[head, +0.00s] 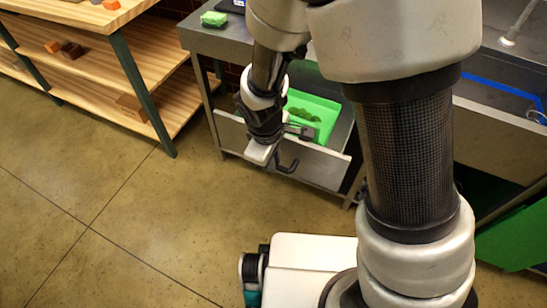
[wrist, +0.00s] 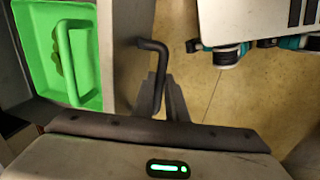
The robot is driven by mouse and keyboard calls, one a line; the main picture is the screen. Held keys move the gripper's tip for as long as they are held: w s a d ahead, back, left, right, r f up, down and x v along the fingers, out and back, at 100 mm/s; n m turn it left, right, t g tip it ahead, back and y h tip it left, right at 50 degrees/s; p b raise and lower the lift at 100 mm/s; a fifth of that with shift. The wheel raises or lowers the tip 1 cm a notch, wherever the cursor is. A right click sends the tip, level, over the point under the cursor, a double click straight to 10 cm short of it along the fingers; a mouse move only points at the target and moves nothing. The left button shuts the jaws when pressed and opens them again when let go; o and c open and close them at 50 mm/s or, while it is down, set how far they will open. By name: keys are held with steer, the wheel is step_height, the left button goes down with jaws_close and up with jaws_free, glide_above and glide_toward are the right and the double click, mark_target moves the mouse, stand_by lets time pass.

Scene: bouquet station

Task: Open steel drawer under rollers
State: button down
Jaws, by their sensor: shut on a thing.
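The steel drawer (head: 322,166) stands pulled out from under the grey steel bench, with its inside visible from above. A bright green bin (head: 329,104) lies in it; the bin also shows at the left of the wrist view (wrist: 88,92). The drawer's dark bar handle (head: 287,164) is on its front face; it also shows in the wrist view (wrist: 152,45). My gripper (head: 300,131) is at the drawer front, shut on the handle. In the wrist view its dark fingers (wrist: 176,102) are around the handle bar. The exact contact is partly hidden.
A wooden shelf unit (head: 130,60) with green legs stands at the left, holding several small blocks. A green sponge-like block (head: 214,18) lies on the bench top (head: 230,42). The floor (head: 150,220) in front of the drawer is clear to the left.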

steer(key=c, duration=1.8)
jaws_free()
steer(key=shift+o, duration=0.2)
steer(key=shift+r, duration=0.1)
steer(key=s+a+r+p, duration=0.1)
steer(key=s+r+p, duration=0.2)
steer(key=r, duration=1.4)
steer(key=shift+p, duration=0.6)
steer(key=s+d+r+m+t, duration=0.2)
steer(key=s+d+r+m, duration=0.1)
steer(key=d+r+m, duration=0.55)
steer(key=s+d+r+m+t, duration=0.25)
steer(key=d+r+m, duration=0.3)
steer(key=d, duration=0.55)
step_height(320, 180, up, 14)
steer(key=p, duration=1.3)
steer(key=shift+s+a+r+g+y+p, duration=0.15)
steer(key=shift+s+r+g+y+p, duration=0.05)
steer(key=shift+s+g+y+p, duration=0.2)
